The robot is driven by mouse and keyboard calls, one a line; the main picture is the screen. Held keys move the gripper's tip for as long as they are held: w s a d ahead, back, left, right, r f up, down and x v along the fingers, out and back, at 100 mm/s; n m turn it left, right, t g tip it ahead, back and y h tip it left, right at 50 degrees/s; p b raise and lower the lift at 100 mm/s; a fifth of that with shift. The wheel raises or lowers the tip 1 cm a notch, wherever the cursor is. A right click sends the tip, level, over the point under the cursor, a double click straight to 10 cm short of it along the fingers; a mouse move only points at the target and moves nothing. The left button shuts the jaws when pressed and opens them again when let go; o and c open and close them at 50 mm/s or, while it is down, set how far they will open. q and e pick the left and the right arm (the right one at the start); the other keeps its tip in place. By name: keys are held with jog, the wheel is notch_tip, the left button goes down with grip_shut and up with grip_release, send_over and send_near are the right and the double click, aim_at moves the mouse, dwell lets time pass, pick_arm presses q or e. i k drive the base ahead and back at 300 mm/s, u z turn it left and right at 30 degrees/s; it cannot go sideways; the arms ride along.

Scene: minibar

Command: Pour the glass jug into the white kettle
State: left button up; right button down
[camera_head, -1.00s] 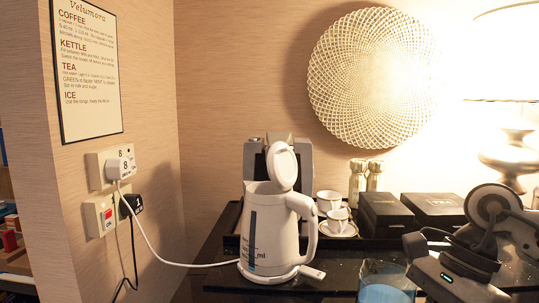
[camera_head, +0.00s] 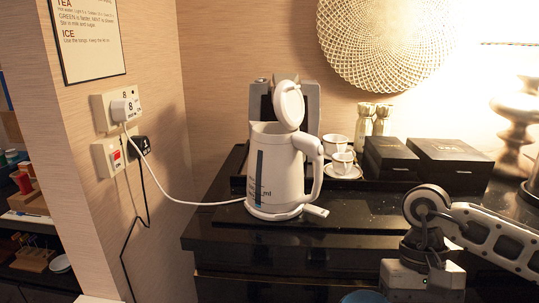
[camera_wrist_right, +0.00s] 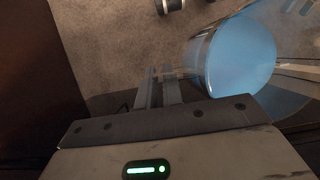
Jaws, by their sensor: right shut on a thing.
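The white kettle (camera_head: 274,177) stands upright on its base on the dark counter in the head view, with its lid (camera_head: 289,104) raised and its handle to the right. The glass jug (camera_head: 365,297) holds blue liquid; only its top shows at the bottom edge of the head view. It also shows in the right wrist view (camera_wrist_right: 232,57), at the upper right. My right gripper (camera_wrist_right: 160,76) is shut on the jug, at its handle side. In the head view the jug is in front of and below the kettle, apart from it. My left gripper is not in view.
Cups on saucers (camera_head: 343,163), two shakers (camera_head: 383,119) and black boxes (camera_head: 450,160) stand behind and right of the kettle. A white cord (camera_head: 170,192) runs from the wall socket (camera_head: 117,110) to the kettle. The counter front is clear.

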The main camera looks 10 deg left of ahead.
aim_at(275, 174)
jog(key=u, duration=3.05)
jog(key=k, duration=0.95)
jog(key=z, duration=1.75)
